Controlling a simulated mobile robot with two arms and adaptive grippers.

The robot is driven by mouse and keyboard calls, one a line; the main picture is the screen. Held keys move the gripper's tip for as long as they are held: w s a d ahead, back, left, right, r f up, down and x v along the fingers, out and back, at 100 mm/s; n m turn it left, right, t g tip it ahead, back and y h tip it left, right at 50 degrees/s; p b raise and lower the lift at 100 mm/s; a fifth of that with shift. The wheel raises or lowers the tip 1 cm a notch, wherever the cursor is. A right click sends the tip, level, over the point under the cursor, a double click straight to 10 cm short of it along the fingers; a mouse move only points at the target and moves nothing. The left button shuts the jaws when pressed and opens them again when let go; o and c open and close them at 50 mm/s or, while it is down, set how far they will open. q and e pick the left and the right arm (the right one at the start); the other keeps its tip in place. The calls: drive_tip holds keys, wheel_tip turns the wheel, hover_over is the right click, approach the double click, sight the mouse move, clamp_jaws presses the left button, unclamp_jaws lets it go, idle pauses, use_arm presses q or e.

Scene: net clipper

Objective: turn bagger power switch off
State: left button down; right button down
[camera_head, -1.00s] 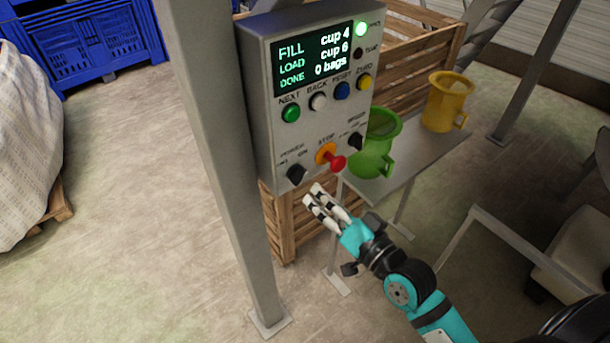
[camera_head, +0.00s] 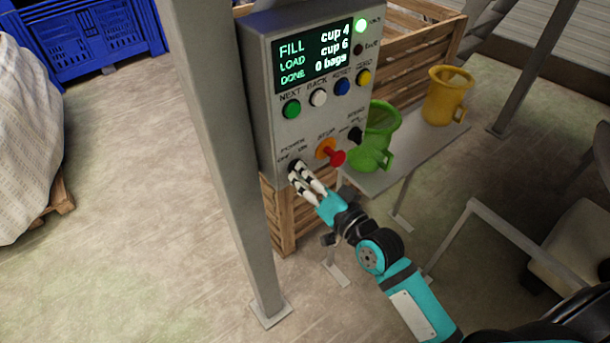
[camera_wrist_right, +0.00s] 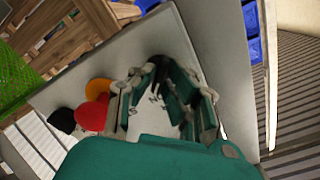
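The bagger control box (camera_head: 262,110) stands at the upper middle of the head view, its screen lit. Its black power switch (camera_head: 292,162) is at the lower left of the panel and mostly hidden by my right gripper (camera_head: 299,171). In the right wrist view the dark switch knob (camera_wrist_right: 160,70) shows between the two fingertips of my right gripper (camera_wrist_right: 166,90). The fingers are apart, with panel lettering visible between them. I cannot tell whether they touch the knob or which way it points. My left gripper is not in view.
A red stop button (camera_head: 337,158) on an orange base sits right of the power switch, also seen in the wrist view (camera_wrist_right: 91,116). A grey post (camera_head: 215,130) stands left of the box. Green (camera_head: 372,150) and yellow (camera_head: 447,97) cups stand on a shelf (camera_head: 408,163) to the right.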

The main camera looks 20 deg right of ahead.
drive_tip(key=shift+n, duration=0.3)
drive_tip(key=shift+d+n+p, duration=0.1)
drive_tip(key=shift+n+p, duration=2.55)
drive_tip(key=shift+n, duration=5.95)
drive_tip(key=c, duration=1.4)
unclamp_jaws()
